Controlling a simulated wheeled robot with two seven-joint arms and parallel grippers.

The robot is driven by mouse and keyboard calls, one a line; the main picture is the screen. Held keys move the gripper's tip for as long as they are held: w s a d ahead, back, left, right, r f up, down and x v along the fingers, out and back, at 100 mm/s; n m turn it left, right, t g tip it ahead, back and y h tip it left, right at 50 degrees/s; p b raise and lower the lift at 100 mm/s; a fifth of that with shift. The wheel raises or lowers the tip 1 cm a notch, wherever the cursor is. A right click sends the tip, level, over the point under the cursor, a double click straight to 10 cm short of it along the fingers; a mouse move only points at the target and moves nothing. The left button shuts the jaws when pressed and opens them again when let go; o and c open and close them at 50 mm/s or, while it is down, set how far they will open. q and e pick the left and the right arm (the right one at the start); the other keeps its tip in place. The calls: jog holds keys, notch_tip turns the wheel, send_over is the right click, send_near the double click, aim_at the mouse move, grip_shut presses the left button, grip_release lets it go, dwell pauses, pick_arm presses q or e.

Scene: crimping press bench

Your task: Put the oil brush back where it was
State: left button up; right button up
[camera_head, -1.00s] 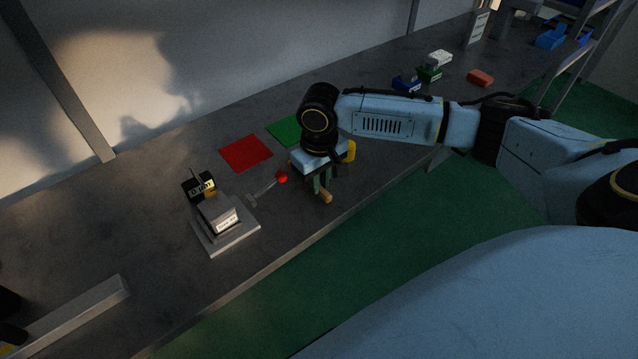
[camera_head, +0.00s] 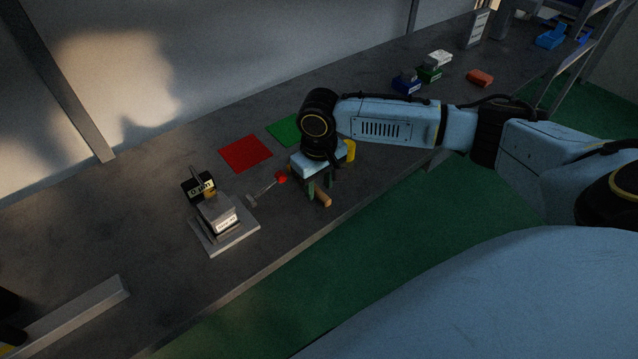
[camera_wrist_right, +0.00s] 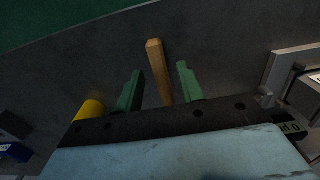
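The oil brush shows as a wooden handle (camera_head: 323,199) low over or on the bench near its front edge; I cannot tell if it touches. Its bristle end is hidden under my right gripper. My right gripper (camera_head: 319,192) points down at it with fingers apart. In the right wrist view the handle (camera_wrist_right: 158,70) lies between the two green fingers, with a gap on each side. A yellow cylinder (camera_head: 350,151) stands beside the gripper, partly hidden by it; it also shows in the wrist view (camera_wrist_right: 90,109). My left gripper is not clearly seen.
A press (camera_head: 221,224) on a grey plate stands left of the gripper, with a red-knobbed lever (camera_head: 281,177) close to it. Red (camera_head: 246,153) and green (camera_head: 284,129) mats lie behind. Small bins (camera_head: 407,84) stand farther right. A metal bar (camera_head: 75,315) lies front left.

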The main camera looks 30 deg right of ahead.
aim_at(319, 191)
notch_tip(319, 191, up, 12)
jog(key=p, duration=0.1)
dwell(0.5)
